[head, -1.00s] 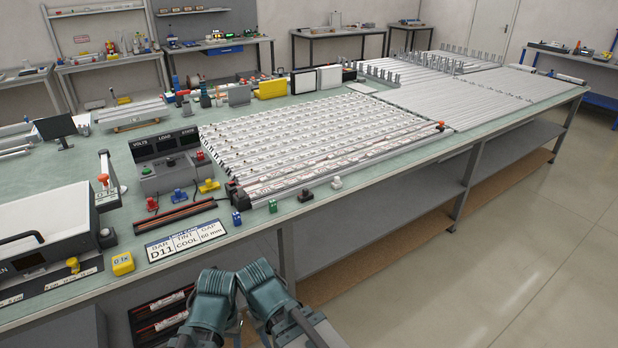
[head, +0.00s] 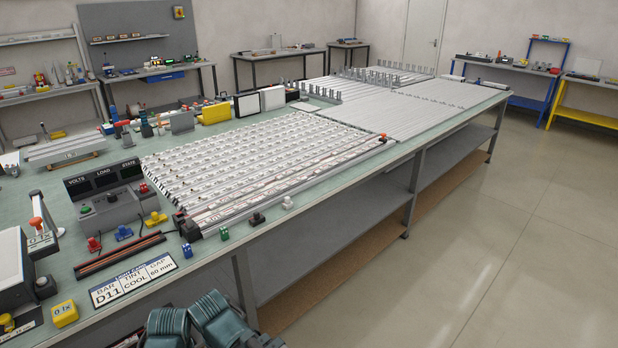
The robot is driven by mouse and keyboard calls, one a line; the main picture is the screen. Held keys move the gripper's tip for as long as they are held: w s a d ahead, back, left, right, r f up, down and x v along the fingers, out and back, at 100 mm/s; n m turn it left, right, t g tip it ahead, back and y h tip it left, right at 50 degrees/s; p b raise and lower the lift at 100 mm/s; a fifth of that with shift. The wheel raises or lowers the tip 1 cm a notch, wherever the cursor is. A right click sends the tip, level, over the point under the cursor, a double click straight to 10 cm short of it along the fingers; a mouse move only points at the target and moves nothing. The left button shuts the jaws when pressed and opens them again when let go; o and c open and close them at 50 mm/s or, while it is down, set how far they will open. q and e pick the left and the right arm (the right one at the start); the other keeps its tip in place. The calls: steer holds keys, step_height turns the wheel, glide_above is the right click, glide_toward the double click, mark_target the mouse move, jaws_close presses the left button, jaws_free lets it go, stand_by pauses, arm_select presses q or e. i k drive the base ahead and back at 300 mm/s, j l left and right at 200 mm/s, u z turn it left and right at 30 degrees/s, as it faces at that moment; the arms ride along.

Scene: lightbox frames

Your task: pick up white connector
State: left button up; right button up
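The white connector (head: 287,203) is a small light piece near the front edge of the long workbench in the head view. It stands just in front of the panel of light bars, to the right of a black connector (head: 257,218). Nothing touches it that I can see. Teal parts of my own arms show at the bottom edge, well below and left of the white connector. No gripper fingers show in this view.
A green connector (head: 224,233) and a blue one (head: 186,251) stand further left along the edge. The bar panel (head: 270,165) fills the bench behind. A label plate (head: 133,282) and a yellow block (head: 65,314) lie at left. The floor at right is clear.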

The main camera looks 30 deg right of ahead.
mark_target(288, 203)
steer(key=i+l+z, duration=0.1)
steer(key=l+z, duration=0.15)
steer(key=l, duration=0.2)
steer(key=i+l+z, duration=0.25)
steer(key=l, duration=0.2)
steer(key=i+l+z, duration=0.2)
steer(key=l, duration=0.2)
steer(key=i+l+z, duration=0.25)
steer(key=l, duration=0.15)
steer(key=k, duration=0.1)
